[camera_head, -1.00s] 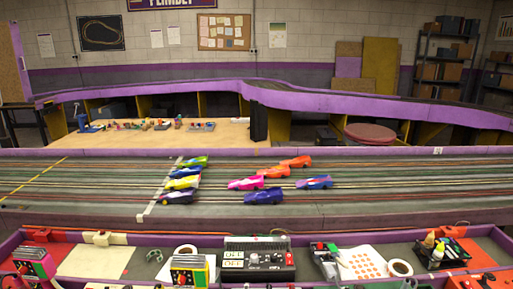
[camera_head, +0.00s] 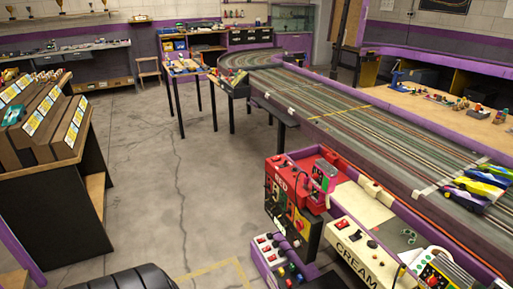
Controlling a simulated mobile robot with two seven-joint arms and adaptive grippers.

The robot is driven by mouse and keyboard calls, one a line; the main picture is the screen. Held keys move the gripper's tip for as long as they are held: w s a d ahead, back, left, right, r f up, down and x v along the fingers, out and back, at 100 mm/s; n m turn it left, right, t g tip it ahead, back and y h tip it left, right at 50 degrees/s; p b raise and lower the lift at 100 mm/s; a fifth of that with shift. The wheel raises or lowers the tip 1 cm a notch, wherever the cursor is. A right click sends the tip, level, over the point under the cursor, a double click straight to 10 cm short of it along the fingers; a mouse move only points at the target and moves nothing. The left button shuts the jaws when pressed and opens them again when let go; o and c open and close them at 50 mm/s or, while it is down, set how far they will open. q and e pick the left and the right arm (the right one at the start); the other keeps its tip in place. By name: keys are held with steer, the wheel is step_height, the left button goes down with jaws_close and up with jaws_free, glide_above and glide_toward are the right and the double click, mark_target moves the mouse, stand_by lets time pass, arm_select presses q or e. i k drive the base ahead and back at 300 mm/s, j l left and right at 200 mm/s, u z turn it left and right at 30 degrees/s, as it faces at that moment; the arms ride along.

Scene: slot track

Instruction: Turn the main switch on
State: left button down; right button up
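I cannot make out which control is the main switch. A red control station (camera_head: 300,190) with knobs and small fittings stands at the near end of the slot track (camera_head: 370,125). A cream station (camera_head: 362,252) lettered CREAM, with a red switch and black knobs, lies to its right. A low box with red, green and blue buttons (camera_head: 278,262) sits below the red station. Neither of my grippers is in view.
A display stand (camera_head: 45,130) with stepped, labelled shelves is at the left. Bare concrete floor (camera_head: 165,160) lies between it and the track. Slot cars (camera_head: 475,192) stand on the track at the right. A wooden worktop (camera_head: 450,115) is behind the track.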

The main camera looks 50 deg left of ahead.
mark_target(300, 226)
steer(key=u, duration=1.35)
